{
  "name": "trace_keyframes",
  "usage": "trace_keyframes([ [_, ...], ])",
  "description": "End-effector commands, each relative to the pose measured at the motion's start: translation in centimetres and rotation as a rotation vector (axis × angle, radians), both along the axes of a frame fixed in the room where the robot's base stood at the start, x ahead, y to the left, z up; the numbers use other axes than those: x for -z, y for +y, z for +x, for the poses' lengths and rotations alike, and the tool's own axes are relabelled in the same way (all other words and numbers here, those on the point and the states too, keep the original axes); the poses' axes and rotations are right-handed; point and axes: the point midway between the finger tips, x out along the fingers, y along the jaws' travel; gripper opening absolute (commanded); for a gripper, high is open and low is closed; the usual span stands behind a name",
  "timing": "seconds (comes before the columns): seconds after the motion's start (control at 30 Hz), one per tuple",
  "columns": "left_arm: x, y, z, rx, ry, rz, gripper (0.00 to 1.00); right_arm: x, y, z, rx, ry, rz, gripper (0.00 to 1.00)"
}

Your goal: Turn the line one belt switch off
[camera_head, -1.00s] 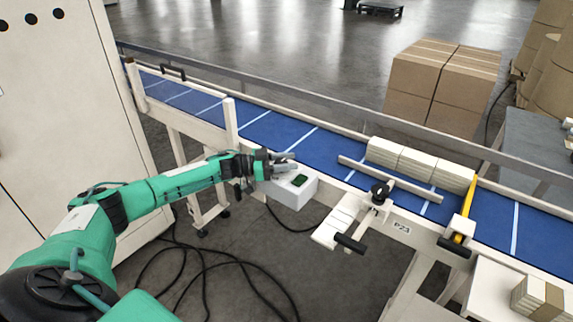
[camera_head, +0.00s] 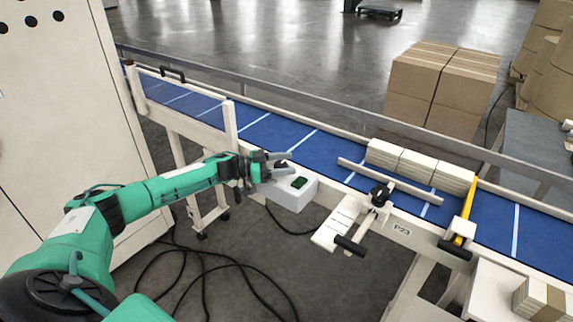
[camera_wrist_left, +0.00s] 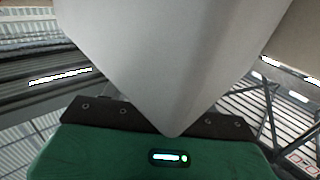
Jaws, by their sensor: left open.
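A small white switch box (camera_head: 291,197) is mounted at the near side of the blue belt conveyor. On its top is a dark green switch (camera_head: 299,182); its exact position is too small to read. My left gripper (camera_head: 284,163) is open, at the left rear edge of the box, its fingers spread and the green switch just to their right. Whether a finger touches the box is unclear. In the left wrist view, a large pale cornered surface (camera_wrist_left: 175,60), likely the box, fills the middle close to the camera, and no fingertips show. My right gripper is not in view.
The blue belt (camera_head: 320,145) carries white stacks (camera_head: 420,165) by a guide bar. A black-knobbed clamp (camera_head: 379,194) and a yellow arm (camera_head: 467,210) stand to the right. A tall pale cabinet (camera_head: 60,110) is at left. Cables (camera_head: 215,270) lie on the floor.

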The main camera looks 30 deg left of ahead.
Motion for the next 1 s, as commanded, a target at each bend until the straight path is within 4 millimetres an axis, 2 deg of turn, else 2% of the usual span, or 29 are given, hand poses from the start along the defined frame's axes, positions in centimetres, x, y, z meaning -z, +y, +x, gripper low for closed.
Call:
trace_keyframes([
  [0.4,0.5,6.6,-5.4,-0.002,0.002,0.004,0.6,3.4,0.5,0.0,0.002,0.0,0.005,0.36],
  [0.6,0.3,9.1,-7.5,-0.001,0.001,0.002,0.6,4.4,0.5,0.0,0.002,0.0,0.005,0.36],
  [0.73,0.2,9.9,-8.2,0.0,0.001,0.002,0.6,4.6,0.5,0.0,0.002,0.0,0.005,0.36],
  [1.0,0.0,10.1,-8.3,0.0,0.0,0.0,0.6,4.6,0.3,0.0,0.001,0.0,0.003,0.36],
])
